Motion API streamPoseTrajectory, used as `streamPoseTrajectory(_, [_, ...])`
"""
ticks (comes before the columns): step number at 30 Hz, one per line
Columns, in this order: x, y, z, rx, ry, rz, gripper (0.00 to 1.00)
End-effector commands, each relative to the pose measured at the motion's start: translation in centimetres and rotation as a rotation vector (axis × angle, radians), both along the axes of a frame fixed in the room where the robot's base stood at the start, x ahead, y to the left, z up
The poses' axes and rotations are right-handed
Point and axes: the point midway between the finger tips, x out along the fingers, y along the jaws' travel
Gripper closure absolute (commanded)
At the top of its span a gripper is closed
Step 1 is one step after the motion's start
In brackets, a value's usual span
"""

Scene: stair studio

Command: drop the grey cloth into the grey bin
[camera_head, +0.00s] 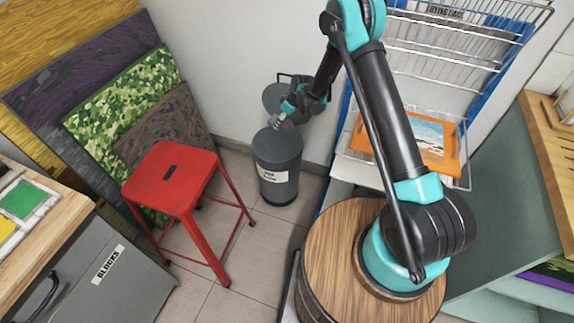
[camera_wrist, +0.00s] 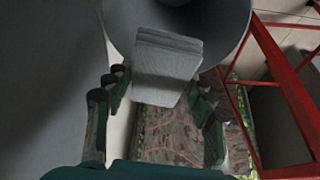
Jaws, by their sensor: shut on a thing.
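The grey bin (camera_head: 278,170) stands on the floor by the wall, a dark cylinder with a white label. Its round lid (camera_head: 272,98) appears raised behind it. My gripper (camera_head: 281,117) is just above the bin's top. In the wrist view my gripper (camera_wrist: 160,88) is shut on the grey cloth (camera_wrist: 167,62), a pale folded block between its fingertips. The bin's round mouth (camera_wrist: 236,22) is behind the cloth in that view. The cloth is small in the head view, and the bin's inside is mostly hidden.
A red stool (camera_head: 172,178) stands left of the bin. Coloured panels (camera_head: 120,105) lean on the wall behind it. A wire rack (camera_head: 440,50) with an orange tray (camera_head: 370,140) is at the right. A grey cabinet marked BLOCKS (camera_head: 100,270) is at the lower left. Some tiled floor is clear before the bin.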

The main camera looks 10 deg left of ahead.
Motion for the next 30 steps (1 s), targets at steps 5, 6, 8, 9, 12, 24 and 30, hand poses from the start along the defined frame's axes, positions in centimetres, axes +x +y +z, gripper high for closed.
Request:
streamPoseTrajectory(5, [-0.1,0.2,-1.4,0.0,0.0,0.005,0.73])
streamPoseTrajectory(6, [0.0,0.2,-1.9,0.0,0.0,0.005,0.73])
streamPoseTrajectory(8, [-0.1,0.1,-2.6,0.0,0.0,0.004,0.73])
streamPoseTrajectory(9, [-0.1,0.1,-3.0,0.0,0.0,0.004,0.73])
streamPoseTrajectory(12, [0.0,0.1,-4.1,0.0,0.0,0.004,0.73])
streamPoseTrajectory(24, [0.0,0.1,-6.0,0.0,0.0,0.003,0.73])
streamPoseTrajectory(30, [-0.1,0.1,-6.0,0.0,0.0,0.003,0.43])
